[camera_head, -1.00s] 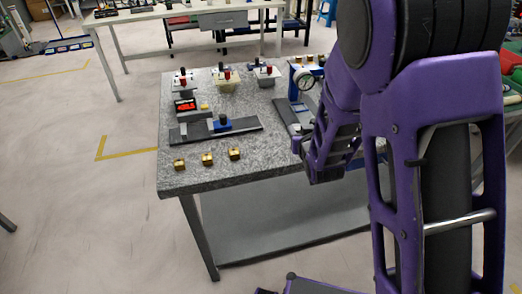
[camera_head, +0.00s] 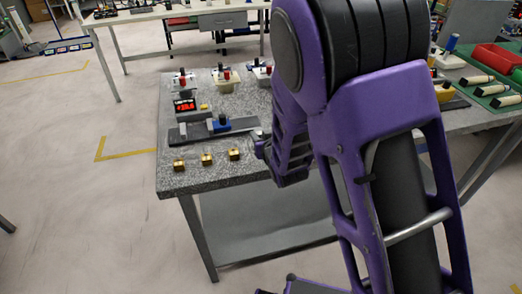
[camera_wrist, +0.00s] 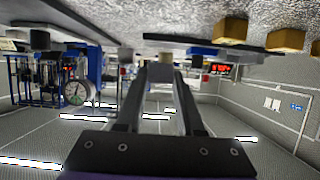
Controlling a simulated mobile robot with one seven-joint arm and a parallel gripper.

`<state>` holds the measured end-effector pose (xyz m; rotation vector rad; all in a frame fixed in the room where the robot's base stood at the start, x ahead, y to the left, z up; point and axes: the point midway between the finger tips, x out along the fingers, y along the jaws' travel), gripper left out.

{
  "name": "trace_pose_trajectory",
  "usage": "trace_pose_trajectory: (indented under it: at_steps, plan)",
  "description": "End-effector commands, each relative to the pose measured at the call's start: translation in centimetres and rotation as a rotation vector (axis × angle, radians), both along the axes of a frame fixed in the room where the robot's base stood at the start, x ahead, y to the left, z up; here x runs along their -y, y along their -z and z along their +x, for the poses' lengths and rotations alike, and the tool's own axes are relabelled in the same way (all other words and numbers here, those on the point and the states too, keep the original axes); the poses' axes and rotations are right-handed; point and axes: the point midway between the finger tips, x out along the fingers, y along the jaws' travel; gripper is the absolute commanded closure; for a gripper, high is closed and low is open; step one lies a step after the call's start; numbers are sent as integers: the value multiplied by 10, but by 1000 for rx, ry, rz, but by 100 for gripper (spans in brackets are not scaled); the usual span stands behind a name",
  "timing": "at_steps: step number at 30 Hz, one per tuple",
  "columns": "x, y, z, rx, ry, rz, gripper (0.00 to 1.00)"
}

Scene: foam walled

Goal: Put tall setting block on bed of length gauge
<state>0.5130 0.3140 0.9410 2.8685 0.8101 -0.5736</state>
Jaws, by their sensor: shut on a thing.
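My gripper (camera_wrist: 160,85) is shut on a pale grey block (camera_wrist: 160,73), which seems to be the tall setting block; the fingers hide much of it. The length gauge has a long dark bed (camera_head: 190,134) with a blue slide (camera_head: 237,124) and stands on the granite table. In the wrist view, which is upside down, the blue slide (camera_wrist: 203,50) lies beyond and right of my fingertips. The block appears apart from the bed. In the head view my arm hides most of the gripper, near the table's front edge.
Three brass blocks (camera_head: 207,159) stand in front of the bed. A red-lit display (camera_head: 185,104) and several small fixtures (camera_head: 224,78) stand behind it. A dial gauge (camera_wrist: 76,92) on a blue stand shows in the wrist view. The table's left front corner (camera_head: 170,185) is clear.

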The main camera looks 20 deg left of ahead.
Motion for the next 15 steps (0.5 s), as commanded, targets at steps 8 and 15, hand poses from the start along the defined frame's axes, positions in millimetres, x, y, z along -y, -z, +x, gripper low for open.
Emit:
trace_pose_trajectory:
  at_steps: [8,15]
  plan:
    - [1,25,0,2,1,-1,100]
    - [1,55,1,2,2,1,100]
